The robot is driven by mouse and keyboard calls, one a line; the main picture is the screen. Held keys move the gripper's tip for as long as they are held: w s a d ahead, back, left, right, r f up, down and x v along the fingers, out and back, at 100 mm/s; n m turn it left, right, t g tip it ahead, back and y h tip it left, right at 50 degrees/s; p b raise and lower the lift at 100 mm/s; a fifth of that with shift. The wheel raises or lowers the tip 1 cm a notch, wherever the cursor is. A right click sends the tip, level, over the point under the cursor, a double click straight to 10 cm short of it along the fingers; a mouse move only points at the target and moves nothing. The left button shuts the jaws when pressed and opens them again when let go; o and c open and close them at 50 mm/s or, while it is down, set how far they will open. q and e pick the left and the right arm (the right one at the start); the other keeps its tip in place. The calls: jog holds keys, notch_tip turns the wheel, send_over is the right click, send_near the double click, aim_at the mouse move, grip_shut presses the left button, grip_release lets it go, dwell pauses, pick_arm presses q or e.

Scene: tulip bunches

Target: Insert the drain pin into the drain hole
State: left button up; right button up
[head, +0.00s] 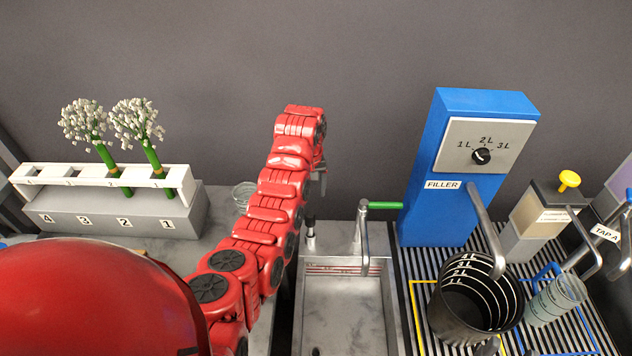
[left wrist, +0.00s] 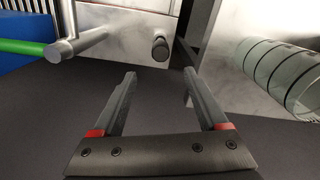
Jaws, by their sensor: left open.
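The drain pin (head: 310,228) looks like a small dark-topped peg standing upright at the back left corner of the sink (head: 346,310). It also shows in the left wrist view (left wrist: 160,48), beyond the fingertips and between their lines. My left gripper (head: 320,182) is above and behind the pin, mostly hidden by my red arm. In the left wrist view its two fingers (left wrist: 159,84) are apart with nothing between them. A small dark spot (head: 316,351) on the sink floor at the picture's lower edge may be the drain hole. My right gripper is not seen.
A faucet (head: 364,238) with a green handle (head: 384,205) stands right of the pin. A clear glass (head: 243,196) stands left. Farther right are a blue filler (head: 424,217) and a black pitcher (head: 450,318). A rack (head: 120,215) holds flowers at left.

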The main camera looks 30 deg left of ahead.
aim_at(310, 213)
pick_arm(q)
notch_tip(310, 213, down, 9)
jog(key=b, duration=0.7)
jog(key=shift+s+r, duration=0.15)
jog(key=shift+r, duration=0.05)
notch_tip(310, 213, down, 7)
jog(key=shift+r+p, duration=0.15)
jog(key=shift+p, duration=0.45)
jog(key=shift+f, duration=0.85)
grip_shut()
